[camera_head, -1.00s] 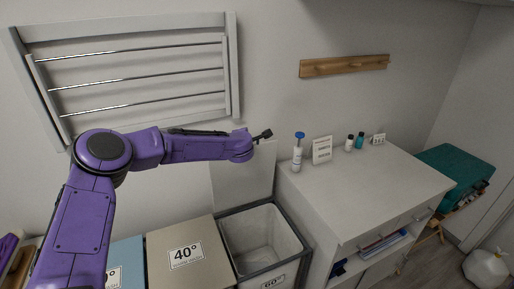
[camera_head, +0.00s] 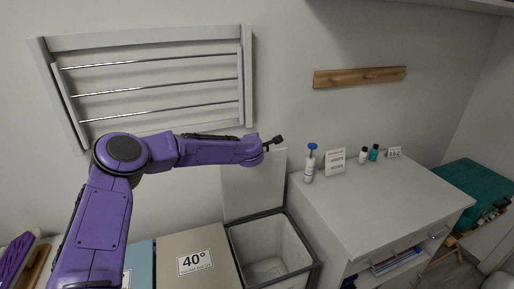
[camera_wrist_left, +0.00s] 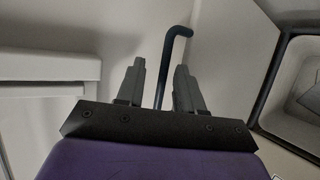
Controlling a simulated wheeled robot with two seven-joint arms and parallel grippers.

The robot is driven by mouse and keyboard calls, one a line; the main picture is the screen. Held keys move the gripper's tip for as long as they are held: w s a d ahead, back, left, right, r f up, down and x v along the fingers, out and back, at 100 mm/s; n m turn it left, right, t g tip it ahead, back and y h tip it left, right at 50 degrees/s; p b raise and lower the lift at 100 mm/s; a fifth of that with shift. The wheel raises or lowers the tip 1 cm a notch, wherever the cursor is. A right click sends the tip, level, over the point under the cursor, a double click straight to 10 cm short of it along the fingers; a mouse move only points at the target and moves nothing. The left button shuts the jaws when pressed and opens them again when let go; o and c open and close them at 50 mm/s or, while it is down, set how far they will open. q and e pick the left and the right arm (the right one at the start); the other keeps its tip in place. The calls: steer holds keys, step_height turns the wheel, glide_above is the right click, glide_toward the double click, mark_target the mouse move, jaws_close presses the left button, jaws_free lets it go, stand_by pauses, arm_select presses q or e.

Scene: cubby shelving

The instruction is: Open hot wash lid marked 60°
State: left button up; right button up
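The hot wash bin (camera_head: 316,268) is the rightmost of the row of bins, with a dark rim and a pale, empty-looking inside. Its pale lid (camera_head: 250,192) stands raised, nearly upright against the wall. The 60° label is not visible now. My left gripper (camera_head: 275,143) is by the top right edge of the lid. In the left wrist view its two fingers (camera_wrist_left: 159,85) are apart, with a dark bent rod (camera_wrist_left: 163,62) showing between them. I cannot tell whether they touch the rod. The lid also shows there (camera_wrist_left: 235,50). My right gripper is not in view.
A closed beige 40° bin (camera_head: 190,245) and a blue bin (camera_head: 139,268) stand to the left. A white cabinet (camera_head: 380,205) with a pump bottle (camera_head: 309,165) stands close on the right. A drying rack (camera_head: 150,85) hangs above my arm.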

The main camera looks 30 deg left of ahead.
arm_select(q)
steer(key=shift+s, duration=0.1)
steer(key=b+v, duration=0.3)
steer(key=v, duration=0.7)
steer(key=shift+s+d+r, duration=0.1)
steer(key=shift+d, duration=0.1)
